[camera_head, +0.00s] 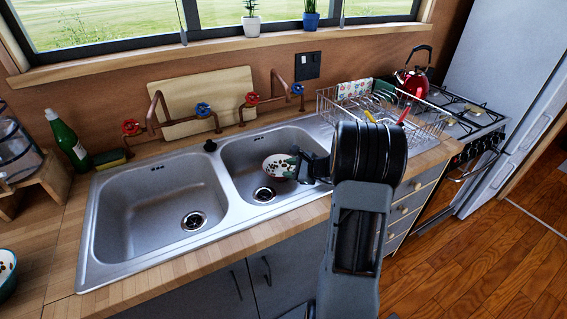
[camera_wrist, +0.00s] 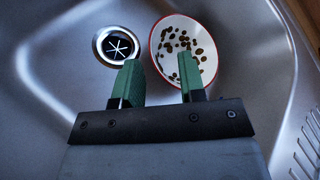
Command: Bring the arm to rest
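My gripper (camera_head: 300,166) hangs over the right basin of the double sink (camera_head: 157,194), at the end of my arm, which reaches in from the lower right. In the wrist view its two green fingers (camera_wrist: 160,82) stand apart with nothing between them. A white bowl (camera_head: 279,163) with a red rim and dark spots sits in the right basin. In the wrist view the bowl (camera_wrist: 183,50) lies beyond the right finger, which overlaps its near edge. I cannot tell whether they touch.
A dish rack (camera_head: 385,108) with utensils stands right of the sink, before the stove with a red kettle (camera_head: 411,84). Copper taps (camera_head: 204,110) rise behind the basins. A green bottle (camera_head: 67,140) stands at the left. The left basin is empty. Open floor lies at the right.

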